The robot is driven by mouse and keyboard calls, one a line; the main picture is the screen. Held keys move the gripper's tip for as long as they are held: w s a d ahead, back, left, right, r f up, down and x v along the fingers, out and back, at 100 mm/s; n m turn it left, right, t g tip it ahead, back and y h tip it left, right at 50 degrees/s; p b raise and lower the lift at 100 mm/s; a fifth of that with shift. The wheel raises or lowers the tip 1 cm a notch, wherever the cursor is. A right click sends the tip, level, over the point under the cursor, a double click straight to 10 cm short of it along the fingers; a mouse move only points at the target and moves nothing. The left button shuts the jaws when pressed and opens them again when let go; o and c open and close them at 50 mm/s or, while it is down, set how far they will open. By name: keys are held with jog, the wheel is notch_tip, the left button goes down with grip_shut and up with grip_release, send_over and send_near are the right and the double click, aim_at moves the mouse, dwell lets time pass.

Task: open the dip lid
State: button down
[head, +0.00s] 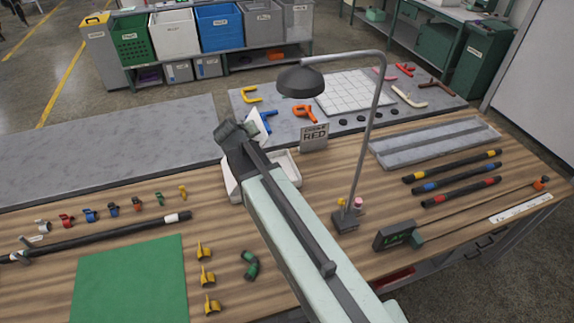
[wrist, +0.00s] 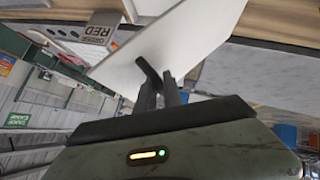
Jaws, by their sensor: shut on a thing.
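The dip lid (head: 257,124) is a white panel standing tilted up above a white dip box (head: 289,167) on the wooden bench. In the wrist view the lid (wrist: 200,40) fills the upper middle, slanted. My gripper (head: 231,130) is at the lid's left side in the head view. In the wrist view my gripper (wrist: 158,82) has its dark fingers close together at a short dark bar on the lid, and it is shut there. My arm hides much of the box and its inside.
A sign reading RED (head: 314,136) stands right behind the box. A lamp (head: 300,82) on a thin post (head: 360,150) rises to the right. Blue (head: 268,120) and orange hose pieces (head: 304,112) lie behind. A green mat (head: 130,280) lies front left.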

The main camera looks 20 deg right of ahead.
jog(key=shift+s+a+r+n+h, duration=0.1)
jog(key=shift+a+r+n+h, duration=0.2)
jog(key=shift+a, duration=0.65)
jog(key=shift+a+r+n+h, duration=0.1)
jog(key=shift+a+r+h, duration=0.2)
jog(key=shift+a, duration=0.65)
jog(key=shift+s+a+r+n+h, duration=0.1)
jog(key=shift+a+r+n+h, duration=0.25)
jog(key=shift+a, duration=0.6)
jog(key=a+n+t+h+b, duration=0.1)
jog(key=a+h+b, duration=0.3)
jog(key=a+b, duration=0.4)
jog(key=a+n, duration=0.1)
jog(key=a, duration=0.4)
jog(key=shift+f+t, duration=0.3)
jog(key=shift+f, duration=0.05)
jog(key=c, duration=0.6)
grip_release()
jog(key=shift+w+a+r+n, duration=0.1)
jog(key=shift+w+n, duration=0.05)
jog(key=shift+n, duration=0.1)
jog(key=shift+h, duration=0.25)
jog(key=p+v, duration=0.2)
jog(key=v, duration=0.5)
